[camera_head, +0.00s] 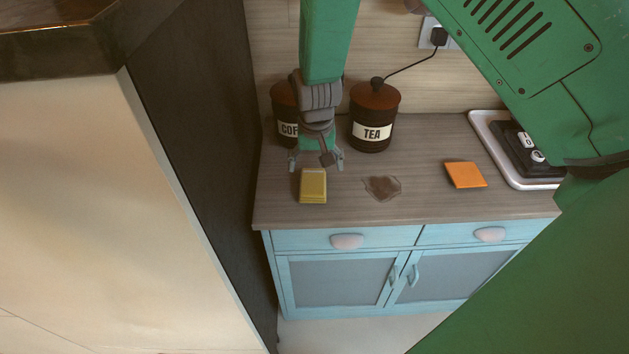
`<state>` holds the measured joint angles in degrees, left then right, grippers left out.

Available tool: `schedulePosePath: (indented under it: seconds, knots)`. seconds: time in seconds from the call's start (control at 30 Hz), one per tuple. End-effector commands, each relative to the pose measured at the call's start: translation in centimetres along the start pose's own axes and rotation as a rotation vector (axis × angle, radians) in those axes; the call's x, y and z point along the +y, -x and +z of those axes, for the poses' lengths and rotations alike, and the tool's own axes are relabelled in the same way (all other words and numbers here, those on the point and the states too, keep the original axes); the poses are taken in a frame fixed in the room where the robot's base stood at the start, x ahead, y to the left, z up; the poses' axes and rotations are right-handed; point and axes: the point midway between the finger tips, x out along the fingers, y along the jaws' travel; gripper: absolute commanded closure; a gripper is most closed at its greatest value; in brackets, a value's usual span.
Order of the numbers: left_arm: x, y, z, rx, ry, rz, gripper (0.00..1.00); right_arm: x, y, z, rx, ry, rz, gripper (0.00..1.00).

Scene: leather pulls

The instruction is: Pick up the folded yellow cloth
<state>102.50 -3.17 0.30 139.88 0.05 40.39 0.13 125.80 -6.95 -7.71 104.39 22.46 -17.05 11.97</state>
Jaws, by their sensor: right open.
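The folded yellow cloth (313,187) lies flat on the wooden counter top (285,215), near its left front part. My right gripper (316,161) points down just behind and above the cloth, its two fingers spread apart with nothing between them. A gap shows between the fingertips and the cloth; I cannot tell the exact height. My left gripper is not in view.
Behind the gripper stand a coffee canister (285,104), partly hidden, and a tea canister (373,118). A brown stain (382,188) and an orange cloth (465,175) lie to the right. A tray (497,150) holds a dark object. A tall dark panel (205,120) borders the counter's left.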

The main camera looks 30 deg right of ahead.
Motion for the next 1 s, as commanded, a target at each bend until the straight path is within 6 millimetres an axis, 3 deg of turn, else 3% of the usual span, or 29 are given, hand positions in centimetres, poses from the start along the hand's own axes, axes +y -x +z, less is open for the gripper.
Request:
schedulePosePath:
  seconds: [0.23, 0.5, 0.8, 0.83, 0.93, 0.97, 1.0]
  knots:
    - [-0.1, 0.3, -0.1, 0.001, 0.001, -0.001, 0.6, 0.1, -1.8, 0.3, -0.001, 0.001, 0.0, 0.19]
    - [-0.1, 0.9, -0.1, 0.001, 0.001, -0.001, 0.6, 0.2, -5.8, 0.1, -0.003, -0.001, -0.004, 0.19]
    - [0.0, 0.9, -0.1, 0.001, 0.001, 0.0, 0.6, 0.0, -6.2, 0.3, 0.002, 0.001, -0.003, 0.19]
    - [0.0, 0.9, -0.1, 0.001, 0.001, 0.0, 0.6, -0.1, -6.1, 0.3, 0.002, 0.001, -0.002, 0.26]
    - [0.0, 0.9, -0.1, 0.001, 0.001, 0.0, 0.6, -0.2, -6.1, 0.3, 0.002, 0.002, 0.0, 0.61]
    - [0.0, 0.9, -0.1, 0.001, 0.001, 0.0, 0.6, -0.2, -6.1, 0.3, 0.002, 0.002, 0.0, 0.69]
    - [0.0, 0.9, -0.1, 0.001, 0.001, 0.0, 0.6, -0.2, -6.1, 0.3, 0.002, 0.002, 0.0, 0.69]
